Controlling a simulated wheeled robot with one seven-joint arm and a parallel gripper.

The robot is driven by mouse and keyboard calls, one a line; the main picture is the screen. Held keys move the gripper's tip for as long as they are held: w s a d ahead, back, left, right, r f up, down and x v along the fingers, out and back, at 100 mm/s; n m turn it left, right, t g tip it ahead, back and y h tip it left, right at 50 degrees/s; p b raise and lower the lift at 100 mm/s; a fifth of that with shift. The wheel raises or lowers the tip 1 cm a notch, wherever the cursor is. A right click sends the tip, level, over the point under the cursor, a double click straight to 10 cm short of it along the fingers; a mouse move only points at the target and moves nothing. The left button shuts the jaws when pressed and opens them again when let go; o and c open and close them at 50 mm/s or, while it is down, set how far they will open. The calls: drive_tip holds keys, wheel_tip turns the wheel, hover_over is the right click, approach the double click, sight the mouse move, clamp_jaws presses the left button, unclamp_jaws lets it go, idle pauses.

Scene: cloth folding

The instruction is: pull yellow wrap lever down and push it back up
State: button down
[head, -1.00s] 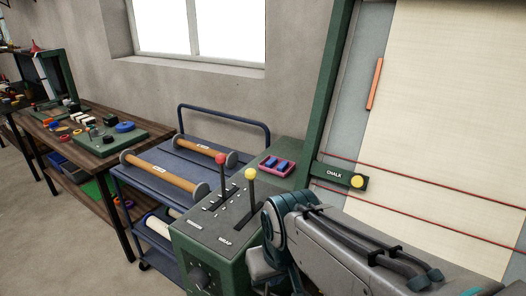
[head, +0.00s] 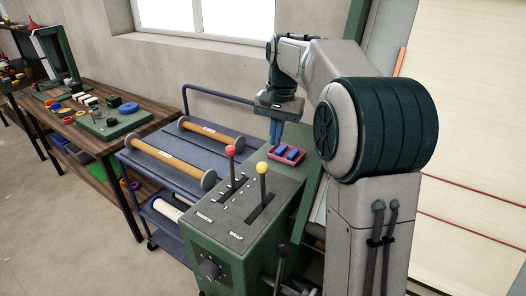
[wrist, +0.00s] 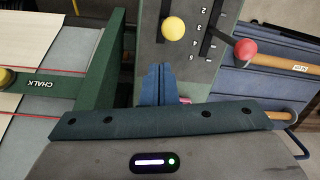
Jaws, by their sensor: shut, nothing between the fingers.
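The yellow-knobbed wrap lever (head: 262,180) stands in its slot on the green control box (head: 225,262), beside the printed word WRAP. In the wrist view its yellow knob (wrist: 173,28) shows just beyond the fingertips. A red-knobbed lever (head: 231,163) stands in the slot to its left; its knob also shows in the wrist view (wrist: 245,49). My gripper (head: 276,142) is shut and empty, pointing down behind the levers, above the red tray's area. In the wrist view its blue fingers (wrist: 158,76) are together, apart from the yellow knob.
A red tray with blue blocks (head: 287,154) sits behind the levers, close to my fingers. A blue cart (head: 150,185) with wooden rollers stands left. The green frame with a CHALK label (wrist: 50,84) and pale cloth is on the other side.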

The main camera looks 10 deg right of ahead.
wheel_tip(320, 180, down, 8)
drive_tip(key=w+a+m+p, duration=0.1)
drive_tip(key=a+p, duration=0.1)
drive_tip(key=shift+g, duration=0.3)
idle(0.5)
